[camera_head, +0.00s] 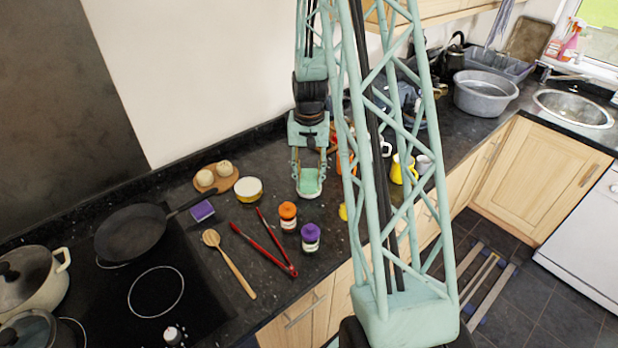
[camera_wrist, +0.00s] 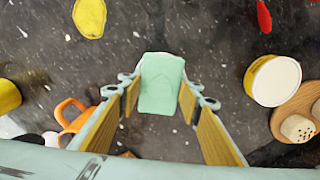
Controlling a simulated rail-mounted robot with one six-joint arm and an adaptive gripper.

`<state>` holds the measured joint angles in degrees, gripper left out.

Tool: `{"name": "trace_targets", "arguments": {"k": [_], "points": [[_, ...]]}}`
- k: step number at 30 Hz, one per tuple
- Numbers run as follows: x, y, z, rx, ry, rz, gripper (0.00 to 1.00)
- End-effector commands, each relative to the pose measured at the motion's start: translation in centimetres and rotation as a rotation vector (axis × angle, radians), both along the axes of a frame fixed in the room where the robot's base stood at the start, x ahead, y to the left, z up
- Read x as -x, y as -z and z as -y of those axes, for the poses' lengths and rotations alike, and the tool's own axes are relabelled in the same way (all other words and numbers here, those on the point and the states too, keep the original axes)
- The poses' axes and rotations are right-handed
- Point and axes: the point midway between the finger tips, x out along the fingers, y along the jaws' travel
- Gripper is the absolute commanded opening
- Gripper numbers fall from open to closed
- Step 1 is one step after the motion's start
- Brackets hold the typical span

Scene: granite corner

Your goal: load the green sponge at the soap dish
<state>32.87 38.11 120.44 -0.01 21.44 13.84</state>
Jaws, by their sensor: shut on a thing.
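The green sponge (camera_head: 309,182) is a pale mint block low over the counter, in the middle of the head view. It also shows in the wrist view (camera_wrist: 161,85), between the two fingers. My gripper (camera_head: 309,176) points down with a finger on each side of the sponge, shut on it; the fingers show in the wrist view (camera_wrist: 160,90) too. A pale edge shows around the sponge's front end; I cannot tell whether it is the soap dish. I cannot make out the soap dish with certainty in either view.
A yellow-and-white tin (camera_head: 249,189), an orange-lidded jar (camera_head: 288,216) and a purple-lidded jar (camera_head: 310,238) stand near the gripper. Red tongs (camera_head: 266,248) and a purple block (camera_head: 202,211) lie left. A yellow mug (camera_head: 402,169) stands right. My arm hides some counter.

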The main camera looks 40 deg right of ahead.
Motion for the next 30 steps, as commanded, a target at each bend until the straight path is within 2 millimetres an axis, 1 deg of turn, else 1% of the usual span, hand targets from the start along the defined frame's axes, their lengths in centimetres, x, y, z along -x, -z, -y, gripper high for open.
{"name": "trace_targets", "arguments": {"k": [30], "points": [[0.0, 0.58, 0.0, 0.0, 0.0, 0.0, 0.24]]}}
